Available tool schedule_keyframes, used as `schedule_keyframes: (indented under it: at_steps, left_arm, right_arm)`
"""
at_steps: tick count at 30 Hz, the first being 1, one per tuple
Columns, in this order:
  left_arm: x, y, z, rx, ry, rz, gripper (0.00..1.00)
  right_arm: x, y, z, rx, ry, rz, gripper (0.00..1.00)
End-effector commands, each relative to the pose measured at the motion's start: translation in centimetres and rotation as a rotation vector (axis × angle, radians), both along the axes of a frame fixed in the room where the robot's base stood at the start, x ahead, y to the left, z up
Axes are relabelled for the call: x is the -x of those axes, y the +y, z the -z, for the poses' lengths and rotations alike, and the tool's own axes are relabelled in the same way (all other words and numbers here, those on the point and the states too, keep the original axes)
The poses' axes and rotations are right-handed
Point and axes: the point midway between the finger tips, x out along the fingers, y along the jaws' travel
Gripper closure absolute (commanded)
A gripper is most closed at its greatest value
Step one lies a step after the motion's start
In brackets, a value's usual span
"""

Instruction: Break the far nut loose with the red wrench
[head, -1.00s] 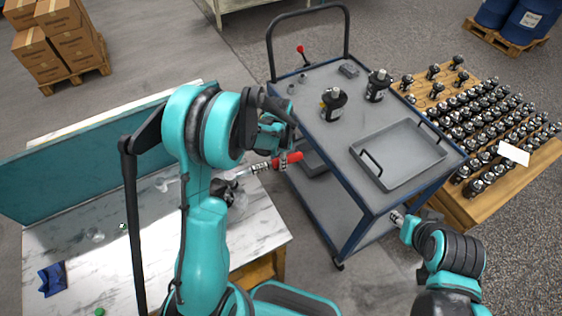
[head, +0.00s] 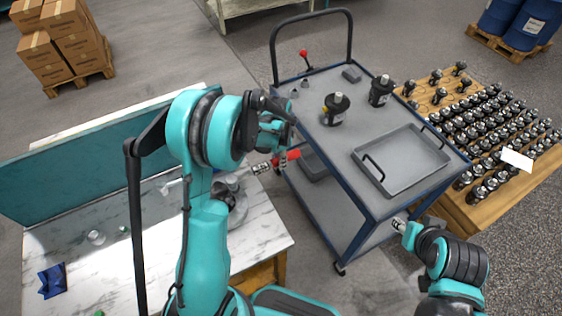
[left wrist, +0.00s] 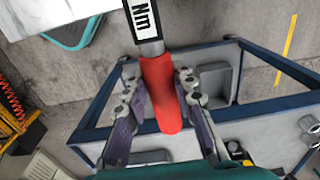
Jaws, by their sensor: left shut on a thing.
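The red wrench's handle (head: 287,157) is in my left gripper (head: 280,145), out past the bench's right edge beside the cart. The left wrist view shows the red handle (left wrist: 160,90) between the two fingers of the left gripper (left wrist: 160,83), with a metal shaft marked "Nm" running up out of view. In the head view the shaft (head: 260,168) points left towards a grey round metal part (head: 237,205) on the bench, partly behind my arm. The far nut and the wrench's working end cannot be made out. My right gripper (head: 398,225) is by the cart's lower right corner; its jaws are too small to read.
The marble-topped bench (head: 130,265) has a teal back panel (head: 90,160). The blue-framed cart (head: 335,165) carries a grey tray (head: 400,158) and two dark motors (head: 336,108) (head: 380,90). A wooden pallet (head: 525,185) of many motor parts stands at the right.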

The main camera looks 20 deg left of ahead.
Motion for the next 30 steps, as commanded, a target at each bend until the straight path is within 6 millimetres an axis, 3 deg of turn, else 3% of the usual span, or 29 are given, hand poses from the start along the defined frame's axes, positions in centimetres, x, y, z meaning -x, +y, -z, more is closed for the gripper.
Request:
schedule_keyframes:
  at_steps: [30]
  left_arm:
    - [-1.1, 1.5, 0.2, 0.0, 0.001, -0.109, 1.0]
  right_arm:
    - [0.0, 0.0, 0.4, 0.0, 0.0, 0.0, 0.6]
